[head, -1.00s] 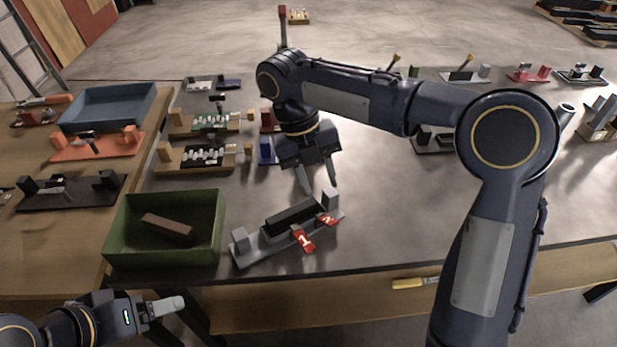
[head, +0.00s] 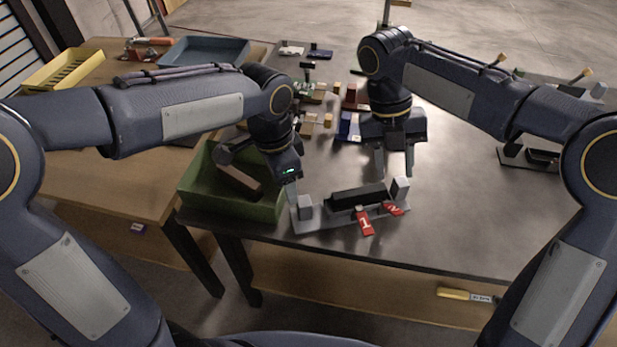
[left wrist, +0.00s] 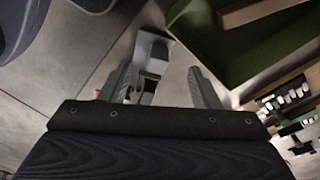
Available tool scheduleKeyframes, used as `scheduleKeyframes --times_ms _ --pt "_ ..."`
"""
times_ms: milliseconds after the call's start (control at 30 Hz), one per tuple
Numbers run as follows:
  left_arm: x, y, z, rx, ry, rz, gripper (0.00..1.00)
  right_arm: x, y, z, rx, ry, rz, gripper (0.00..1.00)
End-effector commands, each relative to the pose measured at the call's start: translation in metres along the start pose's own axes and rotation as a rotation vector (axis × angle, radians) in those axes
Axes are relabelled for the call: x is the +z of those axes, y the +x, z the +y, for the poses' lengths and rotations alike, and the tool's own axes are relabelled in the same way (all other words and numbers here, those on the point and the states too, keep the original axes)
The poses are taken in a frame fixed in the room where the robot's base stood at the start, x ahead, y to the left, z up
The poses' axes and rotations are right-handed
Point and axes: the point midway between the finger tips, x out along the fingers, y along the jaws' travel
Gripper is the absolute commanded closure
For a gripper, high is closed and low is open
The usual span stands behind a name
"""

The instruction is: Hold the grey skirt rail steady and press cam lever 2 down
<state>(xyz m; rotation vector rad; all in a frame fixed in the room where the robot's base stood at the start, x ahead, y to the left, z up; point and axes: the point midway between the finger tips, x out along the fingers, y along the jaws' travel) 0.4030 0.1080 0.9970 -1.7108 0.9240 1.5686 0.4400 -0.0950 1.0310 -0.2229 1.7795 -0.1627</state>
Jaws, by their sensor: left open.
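The grey skirt rail (head: 325,223) lies on the dark table with a grey block at each end and a black bar (head: 357,197) between them. Red cam lever 1 (head: 365,222) and red cam lever 2 (head: 394,209) stick out at its front right. My left gripper (head: 292,192) is at the rail's left end. In the left wrist view it is open (left wrist: 164,85), and the rail's grey end (left wrist: 153,52) shows between and beyond its fingers. I cannot tell if they touch it. My right gripper (head: 394,168) is open and empty, pointing down behind the rail's right end.
A green bin (head: 240,205) with a brown block (head: 238,180) stands just left of the rail, close to my left gripper. Several small fixtures stand farther back. A blue tray (head: 205,51) is at the back left.

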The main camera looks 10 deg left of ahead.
Motion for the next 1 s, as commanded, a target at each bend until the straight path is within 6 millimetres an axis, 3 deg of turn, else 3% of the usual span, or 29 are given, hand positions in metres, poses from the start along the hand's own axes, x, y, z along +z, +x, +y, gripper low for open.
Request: scheduleKeyframes --times_ms 100,300,800,1000 --pt "-0.028 0.015 0.002 0.004 0.118 -0.051 0.44 0.000 0.000 0.000 0.000 0.000 0.000 0.64" --pt "-0.047 0.028 0.003 0.004 0.207 -0.090 0.44 0.000 0.000 0.000 0.000 0.000 0.000 0.64" --pt "-0.042 0.093 0.003 0.004 0.213 -0.094 0.44 0.000 0.000 0.000 0.000 0.000 0.000 0.64" --pt "-0.041 0.105 0.003 0.003 0.212 -0.091 0.44 0.000 0.000 0.000 0.000 0.000 0.000 0.64"
